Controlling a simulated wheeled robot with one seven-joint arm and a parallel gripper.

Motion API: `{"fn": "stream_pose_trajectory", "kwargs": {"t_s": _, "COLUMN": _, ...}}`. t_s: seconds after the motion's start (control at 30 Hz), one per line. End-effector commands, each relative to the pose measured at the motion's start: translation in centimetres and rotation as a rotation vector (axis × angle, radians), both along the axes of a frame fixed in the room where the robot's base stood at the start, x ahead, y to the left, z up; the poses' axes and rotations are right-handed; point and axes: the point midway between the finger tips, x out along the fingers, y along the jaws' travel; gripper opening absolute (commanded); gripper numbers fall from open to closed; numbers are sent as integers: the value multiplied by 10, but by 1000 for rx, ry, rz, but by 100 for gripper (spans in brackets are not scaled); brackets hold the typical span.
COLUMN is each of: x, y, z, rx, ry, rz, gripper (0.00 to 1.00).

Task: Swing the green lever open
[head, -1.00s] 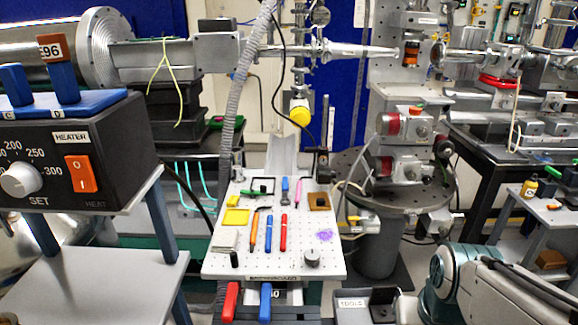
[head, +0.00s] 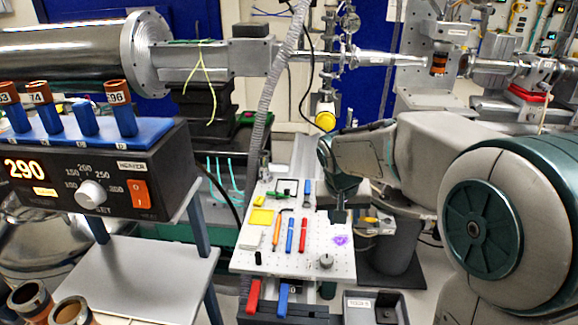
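A small green piece (head: 283,194) lies by a black bracket at the back of the white perforated board (head: 266,262). It is the only green lever-like thing I can make out, and I cannot tell its exact shape or whether it is the lever. My gripper (head: 338,218) points down over the right side of the board, to the right of the green piece and apart from it in the picture. Its dark fingers are small here, and the gap between them cannot be made out. My arm hides what stands behind it on the right.
A heater box (head: 110,178) reading 290 is left, above a grey shelf (head: 150,275). A hose (head: 263,130) hangs behind.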

Motion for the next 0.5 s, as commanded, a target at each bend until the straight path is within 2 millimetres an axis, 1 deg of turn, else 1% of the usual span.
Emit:
{"fn": "stream_pose_trajectory", "kwargs": {"t_s": 0.03, "x": 23, "y": 16, "z": 17, "rx": 1, "ry": -9, "rz": 4, "gripper": 38}}
{"fn": "stream_pose_trajectory", "kwargs": {"t_s": 0.1, "x": 51, "y": 37, "z": 25, "rx": 5, "ry": -31, "rz": -1, "gripper": 38}}
{"fn": "stream_pose_trajectory", "kwargs": {"t_s": 0.17, "x": 74, "y": 55, "z": 31, "rx": 15, "ry": -49, "rz": -9, "gripper": 38}}
{"fn": "stream_pose_trajectory", "kwargs": {"t_s": 0.2, "x": 89, "y": 68, "z": 33, "rx": 23, "ry": -62, "rz": -14, "gripper": 38}}
{"fn": "stream_pose_trajectory", "kwargs": {"t_s": 0.3, "x": 121, "y": 98, "z": 37, "rx": 47, "ry": -90, "rz": -33, "gripper": 38}}
{"fn": "stream_pose_trajectory", "kwargs": {"t_s": 0.4, "x": 146, "y": 122, "z": 37, "rx": 75, "ry": -113, "rz": -54, "gripper": 38}}
{"fn": "stream_pose_trajectory", "kwargs": {"t_s": 0.5, "x": 163, "y": 141, "z": 34, "rx": 98, "ry": -130, "rz": -74, "gripper": 38}}
